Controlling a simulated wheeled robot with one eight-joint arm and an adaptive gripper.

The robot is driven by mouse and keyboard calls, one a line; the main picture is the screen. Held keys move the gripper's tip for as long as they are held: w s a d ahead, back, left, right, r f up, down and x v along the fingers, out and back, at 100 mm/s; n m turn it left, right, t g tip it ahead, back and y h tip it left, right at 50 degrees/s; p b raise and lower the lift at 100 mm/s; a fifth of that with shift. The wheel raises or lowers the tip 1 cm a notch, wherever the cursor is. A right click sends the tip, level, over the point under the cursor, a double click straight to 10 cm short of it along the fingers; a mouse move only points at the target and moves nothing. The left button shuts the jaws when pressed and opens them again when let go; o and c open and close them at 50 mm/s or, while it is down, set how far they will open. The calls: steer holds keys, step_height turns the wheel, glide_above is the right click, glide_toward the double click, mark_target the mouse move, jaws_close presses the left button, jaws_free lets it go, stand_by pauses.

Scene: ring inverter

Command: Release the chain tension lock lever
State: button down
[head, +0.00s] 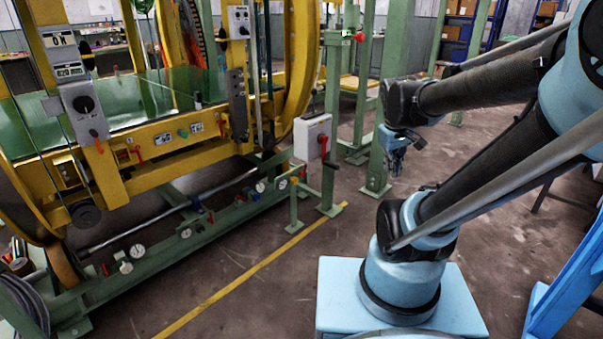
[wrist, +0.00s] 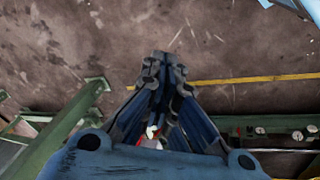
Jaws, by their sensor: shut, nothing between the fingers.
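Several red-handled levers show in the head view, and I cannot tell which is the chain tension lock lever. One red lever (head: 137,152) is on the yellow beam of the ring machine at left. A red handle (head: 359,37) is at the top of a green post. My gripper (head: 394,172) hangs pointing down, right of the white box and apart from these levers. In the wrist view my gripper (wrist: 163,60) is shut and empty; a small red and white patch shows between its finger links.
The yellow ring machine (head: 160,135) stands on a green base (head: 190,235) with gauges. The white box (head: 311,136) and green posts (head: 331,110) stand between it and my arm. A yellow floor line (head: 250,272) crosses open floor. A blue frame (head: 565,285) is at right.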

steer(key=w+a+r+n+t+h, duration=0.15)
steer(key=w+n, duration=0.25)
steer(key=w, duration=0.6)
steer(key=w+a+n+h, duration=0.1)
steer(key=w+a+n, duration=0.2)
steer(key=w, duration=0.6)
steer(key=w+a+f+n+t, duration=0.1)
steer(key=w+a+f+n, duration=0.2)
steer(key=w+a, duration=0.35)
steer(key=w+a+f+n+t, duration=0.1)
steer(key=w+a+f+n, duration=0.2)
steer(key=w, duration=0.6)
steer(key=w+a+f+n+t+h, duration=0.2)
steer(key=w+a+f+n, duration=0.5)
steer(key=w+a+f, duration=0.5)
steer(key=a+f+n+t, duration=0.2)
steer(key=a+f+n, duration=0.4)
steer(key=a+f, duration=0.6)
steer(key=shift+a+f, duration=0.25)
steer(key=shift+f, duration=0.6)
steer(key=shift+t+y, duration=0.25)
glide_toward(305, 170)
steer(key=x, duration=0.5)
steer(key=shift+w+d+f, duration=0.25)
steer(key=shift+w, duration=0.2)
